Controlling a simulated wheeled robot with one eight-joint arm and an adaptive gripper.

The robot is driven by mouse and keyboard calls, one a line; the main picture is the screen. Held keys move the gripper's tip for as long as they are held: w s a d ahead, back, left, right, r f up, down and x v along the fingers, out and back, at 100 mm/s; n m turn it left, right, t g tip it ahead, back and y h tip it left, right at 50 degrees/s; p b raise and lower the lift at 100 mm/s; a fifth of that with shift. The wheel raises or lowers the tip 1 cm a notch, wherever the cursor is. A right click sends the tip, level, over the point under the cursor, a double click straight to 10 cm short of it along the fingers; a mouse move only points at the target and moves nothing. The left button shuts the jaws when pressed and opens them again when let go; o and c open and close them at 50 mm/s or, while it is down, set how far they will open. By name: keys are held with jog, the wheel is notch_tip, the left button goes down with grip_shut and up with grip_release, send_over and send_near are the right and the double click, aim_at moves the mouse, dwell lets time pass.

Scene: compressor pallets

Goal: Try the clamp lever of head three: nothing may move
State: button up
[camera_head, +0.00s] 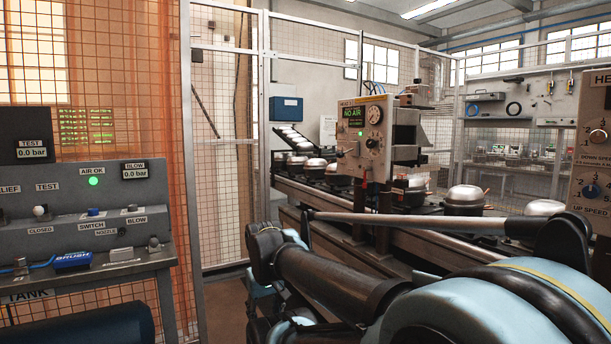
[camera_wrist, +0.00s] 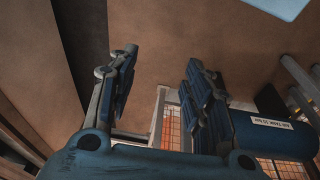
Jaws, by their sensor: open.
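In the head view a grey machine head (camera_head: 364,135) with a green "NO AIR" display, a gauge and knobs stands over the line; its number is too small to read surely. A second head panel (camera_head: 594,150) is cut off at the right edge, with "DOWN SPEED" and "UP SPEED" dials; its number is cut off. I cannot make out a clamp lever on either. My gripper (camera_wrist: 162,80) shows in the wrist view, its two fingers apart with nothing between them. My arm crosses the lower right of the head view, and the gripper itself cannot be made out there.
Silver-domed compressors (camera_head: 465,196) stand along the conveyor (camera_head: 345,193). A control bench (camera_head: 85,225) with a green "AIR OK" light is at left, beside a mesh fence (camera_head: 215,150). A labelled blue tank (camera_wrist: 270,135) lies right of my fingers in the wrist view.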

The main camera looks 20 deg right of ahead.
jog(key=w+d+r+n+t+h, duration=0.1)
jog(key=w+d+r+n+h, duration=0.4)
jog(key=w+d+r, duration=0.65)
jog(key=n+t+h, duration=0.3)
jog(key=n+h, duration=0.9)
jog(key=n, duration=0.3)
send_near(338, 155)
jog(key=x, duration=1.1)
jog(key=shift+w+d+r, duration=0.1)
jog(key=shift+d, duration=0.15)
jog(key=shift+a, duration=0.1)
grip_shut()
